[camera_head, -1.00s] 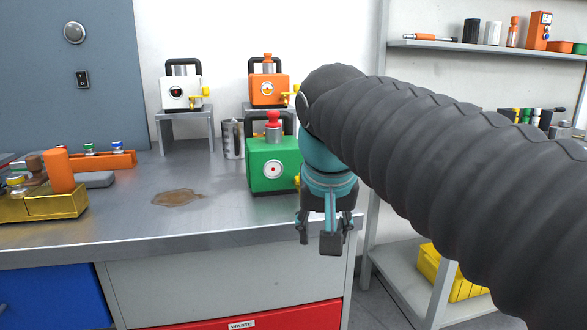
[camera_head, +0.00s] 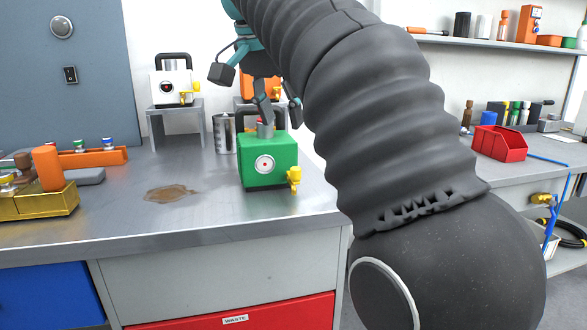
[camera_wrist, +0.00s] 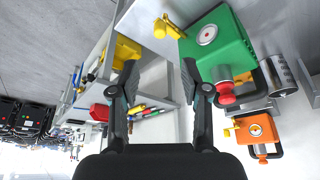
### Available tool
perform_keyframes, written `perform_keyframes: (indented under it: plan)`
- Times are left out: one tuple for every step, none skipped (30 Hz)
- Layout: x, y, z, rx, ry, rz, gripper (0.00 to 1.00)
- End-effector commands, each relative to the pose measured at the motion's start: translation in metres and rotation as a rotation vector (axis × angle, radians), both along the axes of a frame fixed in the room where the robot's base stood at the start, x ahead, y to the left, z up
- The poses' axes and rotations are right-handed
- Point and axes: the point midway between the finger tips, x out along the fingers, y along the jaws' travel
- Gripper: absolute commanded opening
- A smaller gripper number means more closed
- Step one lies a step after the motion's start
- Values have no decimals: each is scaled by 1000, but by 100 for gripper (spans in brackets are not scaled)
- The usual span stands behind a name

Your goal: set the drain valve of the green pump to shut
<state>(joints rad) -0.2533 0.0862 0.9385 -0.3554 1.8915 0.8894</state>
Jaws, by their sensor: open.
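The green pump (camera_head: 268,160) stands upright on the steel bench, with a round white dial on its front. Its yellow drain valve (camera_head: 294,178) sticks out at the lower right of the body; its lever setting is too small to tell. My gripper (camera_head: 258,98) is open and empty above the pump, its fingers overlapping the pump's top in the head view. In the wrist view my gripper (camera_wrist: 159,78) has its fingers apart with nothing between them. There the green pump (camera_wrist: 222,45) lies to the upper right, its red knob (camera_wrist: 227,92) and yellow valve (camera_wrist: 167,27) visible.
A white pump (camera_head: 172,82) stands on a grey riser (camera_head: 176,107); an orange pump (camera_wrist: 255,130) is behind the green one. A metal canister (camera_head: 224,133) stands nearby. A brown puddle (camera_head: 171,193) lies on the bench. A red bin (camera_head: 499,142) sits on the right shelf.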

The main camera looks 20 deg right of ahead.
Motion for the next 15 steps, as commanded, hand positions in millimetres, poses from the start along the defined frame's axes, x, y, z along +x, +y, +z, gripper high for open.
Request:
perform_keyframes:
  plan:
    - [2, -3, -12, 0, 0, -1, 47]
    - [3, -5, -17, 0, 2, -2, 47]
    - [5, -7, -24, -1, 1, -2, 47]
    - [7, -8, -29, -1, 1, -1, 47]
    - [8, -10, -34, -1, 2, -1, 47]
    - [10, -12, -42, -1, 2, -1, 47]
    - [12, -13, -46, -1, 2, -1, 47]
    - [13, -15, -52, -1, 2, -1, 47]
    - [15, -17, -58, 0, 1, 0, 47]
    - [16, -18, -64, 0, 2, 1, 47]
    - [18, -20, -68, 0, 1, 1, 47]
    - [20, -22, -75, 0, 2, 1, 47]
    - [21, -23, -79, 0, 0, 0, 47]
    - [23, -24, -83, 1, 1, 0, 47]
    - [24, -26, -89, 0, 2, 1, 47]
